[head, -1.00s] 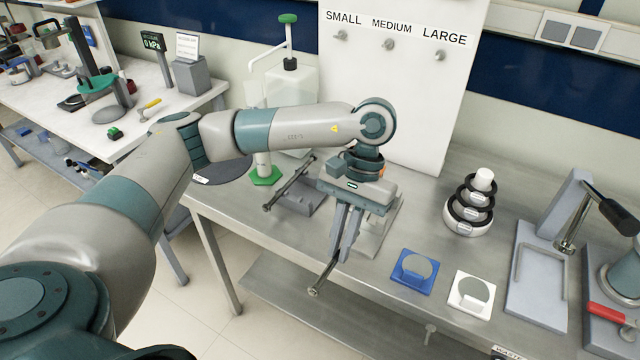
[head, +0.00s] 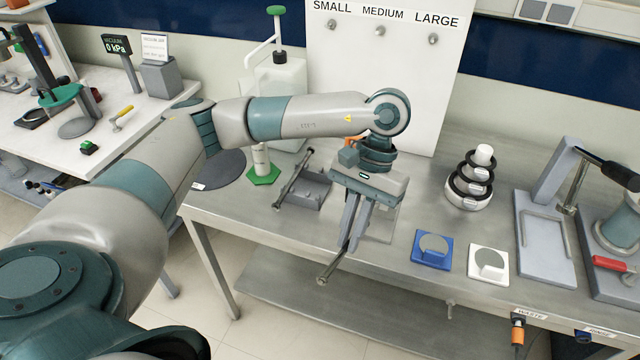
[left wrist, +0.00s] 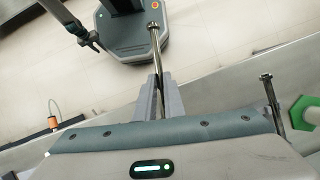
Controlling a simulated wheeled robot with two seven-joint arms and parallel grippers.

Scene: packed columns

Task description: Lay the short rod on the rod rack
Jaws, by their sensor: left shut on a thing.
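The short rod (head: 330,268) is a thin metal rod with a dark knob at its end. My left gripper (head: 353,238) is shut on it, and the rod slants down past the bench's front edge. The rod also shows in the left wrist view (left wrist: 157,45), sticking out from between the fingers; its other end is hidden. The grey rod rack (head: 310,192) stands on the bench to the left of the gripper, with another dark rod (head: 292,178) at its left side. My right gripper seems to show small in the left wrist view (left wrist: 90,40), its jaws unclear.
A green-based stand (head: 263,172) is left of the rack, beside a dark round mat. A blue plate (head: 432,250) and a white plate (head: 488,264) lie to the right. A ringed stack (head: 470,185) is behind them. A white hook board (head: 380,75) stands behind.

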